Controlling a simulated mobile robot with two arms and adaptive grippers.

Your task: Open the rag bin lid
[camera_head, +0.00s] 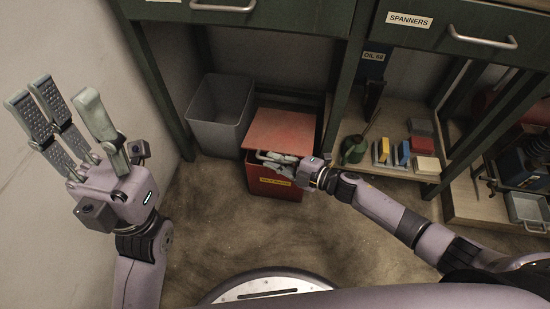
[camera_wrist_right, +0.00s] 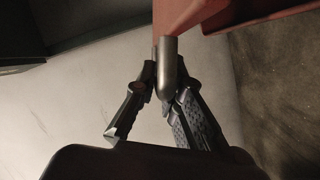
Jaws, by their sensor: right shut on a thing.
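The red rag bin (camera_head: 268,185) stands on the floor under the bench, with a yellow label on its front. Its flat, lighter red lid (camera_head: 283,128) covers the top; I cannot tell whether its front edge is slightly raised. My right gripper (camera_head: 268,158) is at the lid's front edge, shut on the lid's handle. In the right wrist view the handle is a grey metal bar (camera_wrist_right: 168,62) between the fingers (camera_wrist_right: 165,95), with red lid (camera_wrist_right: 178,14) behind it. My left gripper (camera_head: 62,95) is open and empty, raised at the left, away from the bin.
An open grey bin (camera_head: 218,118) stands left of the rag bin. A green bench leg (camera_head: 340,85) is close on the right. A low shelf (camera_head: 385,165) holds a green oil can (camera_head: 354,149) and several coloured blocks. Drawers overhang above; the floor in front is clear.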

